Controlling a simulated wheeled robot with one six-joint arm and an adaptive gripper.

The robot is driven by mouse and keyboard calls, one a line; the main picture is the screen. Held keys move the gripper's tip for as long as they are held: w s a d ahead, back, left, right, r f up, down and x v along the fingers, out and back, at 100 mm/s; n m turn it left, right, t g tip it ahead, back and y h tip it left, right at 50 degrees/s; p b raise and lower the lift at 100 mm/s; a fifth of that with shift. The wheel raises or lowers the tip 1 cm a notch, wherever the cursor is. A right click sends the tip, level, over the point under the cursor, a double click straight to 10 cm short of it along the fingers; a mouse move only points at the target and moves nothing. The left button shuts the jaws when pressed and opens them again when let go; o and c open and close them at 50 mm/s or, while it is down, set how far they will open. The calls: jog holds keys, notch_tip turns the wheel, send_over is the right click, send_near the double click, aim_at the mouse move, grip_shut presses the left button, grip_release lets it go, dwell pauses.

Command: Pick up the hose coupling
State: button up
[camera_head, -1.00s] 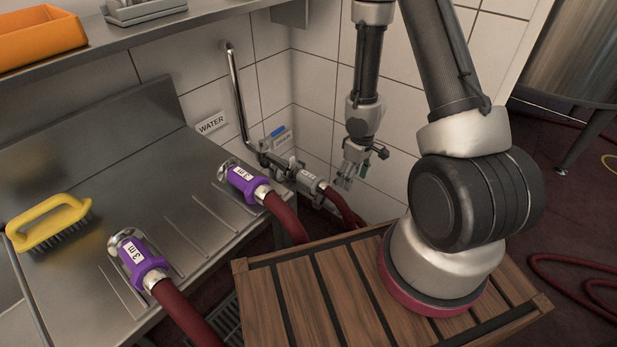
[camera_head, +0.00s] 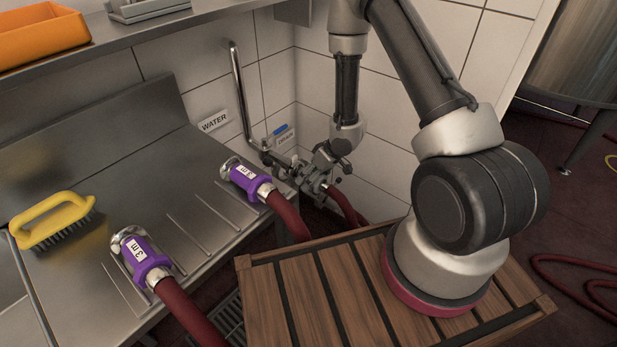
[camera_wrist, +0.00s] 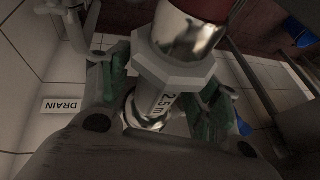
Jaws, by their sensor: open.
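A grey metal hose coupling (camera_wrist: 176,64) with a label that seems to read "2.5 m" is between my fingers in the wrist view, with its dark red hose at the top. My gripper (camera_head: 318,178) is open at the wall pipework. Its green-padded fingers (camera_wrist: 165,92) lie on either side of the coupling; I cannot tell whether they touch it. In the head view my gripper mostly hides this coupling. Two purple hose couplings marked "3 m" lie on the steel drainboard, one farther back (camera_head: 240,178) and one nearer (camera_head: 143,255).
A yellow-handled brush (camera_head: 52,218) lies on the drainboard (camera_head: 150,150). A steel pipe (camera_head: 241,95) runs down the wall by a WATER sign (camera_head: 214,121). A DRAIN sign (camera_wrist: 61,105) shows in the wrist view. A slatted wooden platform (camera_head: 330,290) is below my arm.

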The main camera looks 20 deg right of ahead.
aim_at(311, 174)
grip_shut()
dwell(0.3)
notch_tip(311, 174, up, 18)
dwell(0.7)
